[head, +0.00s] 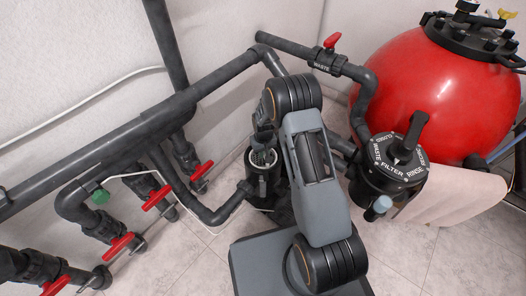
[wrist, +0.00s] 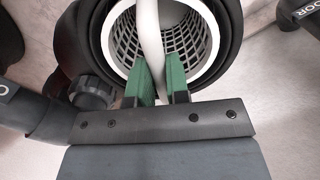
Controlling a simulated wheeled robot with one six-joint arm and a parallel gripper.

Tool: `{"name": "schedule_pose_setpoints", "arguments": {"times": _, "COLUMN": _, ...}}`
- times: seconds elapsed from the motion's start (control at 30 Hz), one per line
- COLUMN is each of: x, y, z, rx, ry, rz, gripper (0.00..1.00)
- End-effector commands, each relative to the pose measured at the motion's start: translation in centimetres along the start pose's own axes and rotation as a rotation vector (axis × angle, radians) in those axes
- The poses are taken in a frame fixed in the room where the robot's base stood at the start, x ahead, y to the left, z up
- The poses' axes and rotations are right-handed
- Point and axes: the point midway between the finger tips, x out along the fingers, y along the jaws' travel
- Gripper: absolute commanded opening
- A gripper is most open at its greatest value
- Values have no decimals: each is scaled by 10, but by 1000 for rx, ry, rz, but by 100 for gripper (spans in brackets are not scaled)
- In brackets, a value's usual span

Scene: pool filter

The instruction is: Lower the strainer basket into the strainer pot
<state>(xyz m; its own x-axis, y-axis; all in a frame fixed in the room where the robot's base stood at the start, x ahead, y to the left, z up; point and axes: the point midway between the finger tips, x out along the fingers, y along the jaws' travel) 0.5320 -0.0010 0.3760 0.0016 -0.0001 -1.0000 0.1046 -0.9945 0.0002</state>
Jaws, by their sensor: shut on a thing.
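The strainer basket (wrist: 208,45) is white with a mesh wall and a curved white handle (wrist: 149,35). In the wrist view my gripper (wrist: 162,75) has its green fingers shut on the handle. The basket's white rim shows inside the dark round mouth of the strainer pot (wrist: 235,35). In the head view the dark pot (head: 262,190) stands on the floor below my gripper (head: 263,148), and a pale ring of the basket (head: 250,158) shows at its top. How deep the basket sits is hard to tell, and my arm hides the pot's right side.
Dark pipes (head: 130,120) with several red-handled valves (head: 158,197) lie to the left. The red filter tank (head: 440,90) and black multiport valve (head: 398,165) stand to the right. A dark pipe (head: 205,210) joins the pot on its left.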

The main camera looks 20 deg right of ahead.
Motion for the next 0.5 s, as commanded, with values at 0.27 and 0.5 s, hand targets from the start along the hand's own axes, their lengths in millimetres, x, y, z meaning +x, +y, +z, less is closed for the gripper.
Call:
{"name": "schedule_pose_setpoints", "arguments": {"times": 0.27, "x": 13, "y": 0, "z": 0, "rx": 0, "ry": 0, "rz": 0, "gripper": 0}}
{"name": "schedule_pose_setpoints", "arguments": {"times": 0.5, "x": 22, "y": 0, "z": 0, "rx": 0, "ry": 0, "rz": 0, "gripper": 0}}
